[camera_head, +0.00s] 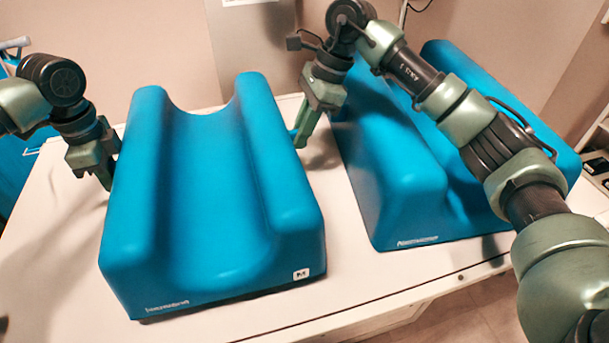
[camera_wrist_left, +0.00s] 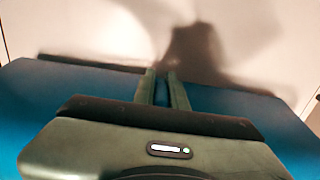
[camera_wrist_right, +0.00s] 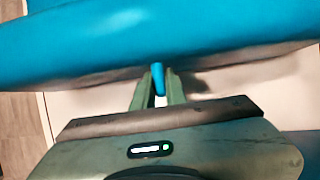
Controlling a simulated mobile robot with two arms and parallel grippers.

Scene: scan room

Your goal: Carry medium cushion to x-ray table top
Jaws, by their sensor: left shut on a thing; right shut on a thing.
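Two blue grooved cushions are on a white table top (camera_head: 385,297). The left cushion (camera_head: 205,215) sits between my two grippers, its groove facing up. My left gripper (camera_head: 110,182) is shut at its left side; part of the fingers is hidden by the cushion. In the left wrist view the fingers (camera_wrist_left: 162,78) are close together with blue between them. My right gripper (camera_head: 299,138) is at its right side, shut on a small blue tab (camera_wrist_right: 158,78) of the cushion. I cannot tell whether the cushion touches the table or hangs just above it.
The second blue cushion (camera_head: 400,190) stands close on the right, partly behind my right arm. A narrow white gap lies between the cushions. The table's front edge is near the left cushion's front. A wall is behind, and dark shelving (camera_head: 596,165) shows at far right.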

